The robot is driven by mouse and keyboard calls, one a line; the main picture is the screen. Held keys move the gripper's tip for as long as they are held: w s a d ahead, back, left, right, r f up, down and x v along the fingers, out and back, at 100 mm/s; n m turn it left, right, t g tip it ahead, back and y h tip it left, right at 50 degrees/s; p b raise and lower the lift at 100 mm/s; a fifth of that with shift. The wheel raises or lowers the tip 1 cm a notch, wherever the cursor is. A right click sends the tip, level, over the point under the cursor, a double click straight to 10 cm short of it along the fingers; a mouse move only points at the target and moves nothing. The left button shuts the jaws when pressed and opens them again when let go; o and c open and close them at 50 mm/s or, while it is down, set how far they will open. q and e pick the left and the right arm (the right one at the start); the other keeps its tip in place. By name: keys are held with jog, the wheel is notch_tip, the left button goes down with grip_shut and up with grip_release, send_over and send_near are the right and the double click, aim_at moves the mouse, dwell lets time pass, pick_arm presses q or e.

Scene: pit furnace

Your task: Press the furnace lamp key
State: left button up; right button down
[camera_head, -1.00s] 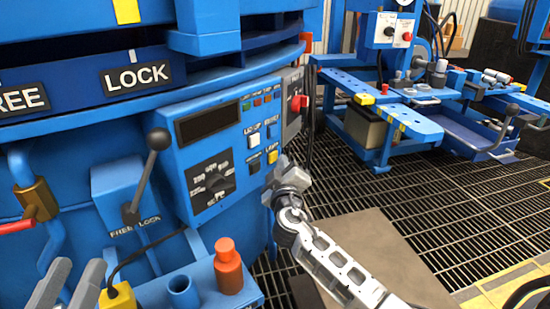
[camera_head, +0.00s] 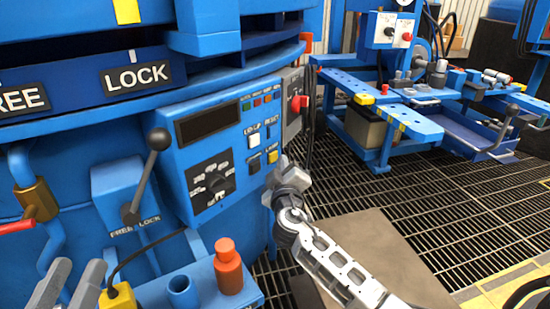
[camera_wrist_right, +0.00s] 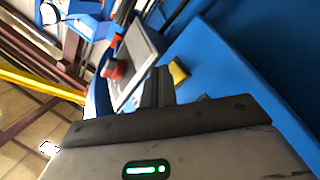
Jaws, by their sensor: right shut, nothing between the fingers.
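The furnace control panel (camera_head: 208,150) is blue, with a dark display and a dial. My right gripper (camera_head: 272,188) is shut and empty, close to the panel's right edge and just below the lamp key. In the right wrist view its shut fingers (camera_wrist_right: 157,85) lie just left of the yellow key; I cannot make out contact. My left gripper (camera_head: 68,287) is at the lower left, fingers apart and empty.
A white key (camera_head: 254,140) and a dark key (camera_head: 254,164) sit left of the lamp key. A grey box with a red knob (camera_head: 299,104) is right of the panel. Grated floor is open at right.

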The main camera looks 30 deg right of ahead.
jog(key=shift+w, duration=0.1)
dwell(0.4)
jog(key=shift+w+a+b, duration=0.2)
jog(key=shift+w+b, duration=0.15)
jog(key=shift+s, duration=0.1)
jog(key=shift+s+d, duration=0.15)
jog(key=shift+s, duration=0.2)
jog(key=s+d+p, duration=0.1)
jog(key=s+d, duration=0.1)
jog(key=s, duration=0.3)
jog(key=shift+s, duration=0.35)
dwell(0.7)
